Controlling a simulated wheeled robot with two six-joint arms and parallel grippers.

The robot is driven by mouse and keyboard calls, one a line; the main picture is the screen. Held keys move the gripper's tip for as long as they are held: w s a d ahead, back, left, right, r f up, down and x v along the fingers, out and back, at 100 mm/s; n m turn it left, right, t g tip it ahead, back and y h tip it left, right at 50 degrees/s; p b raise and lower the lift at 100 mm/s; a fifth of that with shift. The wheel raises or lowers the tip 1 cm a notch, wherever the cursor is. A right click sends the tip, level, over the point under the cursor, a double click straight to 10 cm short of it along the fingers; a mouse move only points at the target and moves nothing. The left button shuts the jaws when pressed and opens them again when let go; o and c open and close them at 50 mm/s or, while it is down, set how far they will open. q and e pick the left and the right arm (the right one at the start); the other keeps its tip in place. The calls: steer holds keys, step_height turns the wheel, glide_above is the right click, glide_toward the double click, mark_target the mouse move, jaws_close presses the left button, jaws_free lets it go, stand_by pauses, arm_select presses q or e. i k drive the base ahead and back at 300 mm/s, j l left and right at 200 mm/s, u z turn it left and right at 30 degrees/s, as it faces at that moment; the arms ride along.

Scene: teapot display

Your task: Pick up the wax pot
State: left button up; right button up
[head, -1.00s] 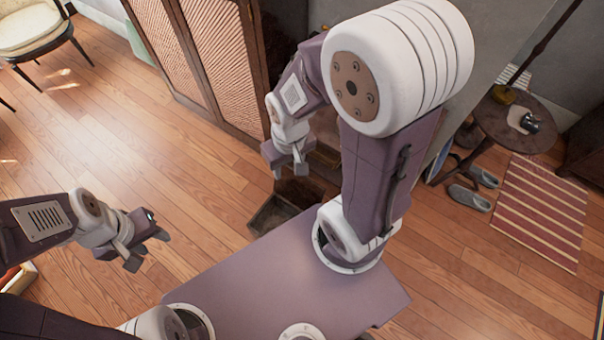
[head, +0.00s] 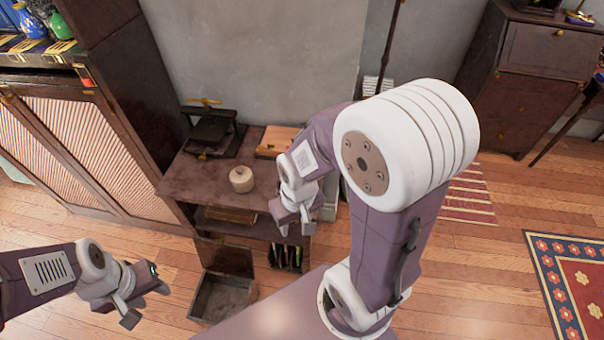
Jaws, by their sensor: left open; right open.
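A small round cream pot with a lid, which looks like the wax pot (head: 242,179), stands upright on top of a low dark wooden cabinet (head: 190,178). My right gripper (head: 293,223) is open and empty, in front of the cabinet's right part, to the right of and below the pot in the picture. It does not touch the pot. My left gripper (head: 146,300) is open and empty at the lower left, over the floor, well away from the pot.
A black press-like device (head: 212,132) stands behind the pot on the left, and an orange-brown box (head: 277,141) on the right. An open box (head: 222,296) lies on the floor before the cabinet. A tall cabinet (head: 60,130) stands at left. A patterned rug (head: 580,285) lies at right.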

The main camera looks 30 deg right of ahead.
mark_target(247, 187)
steer(key=l+z, duration=0.15)
steer(key=z, duration=0.15)
steer(key=k+j+z, duration=0.15)
steer(key=j, duration=0.3)
steer(key=k+j+z, duration=0.2)
steer(key=k+j, duration=0.2)
steer(key=i+j+z, duration=0.15)
steer(key=j+z, duration=0.15)
steer(key=j, duration=0.45)
steer(key=j+z, duration=0.3)
steer(key=j, duration=0.5)
steer(key=i+j, duration=0.15)
steer(key=i+z, duration=0.05)
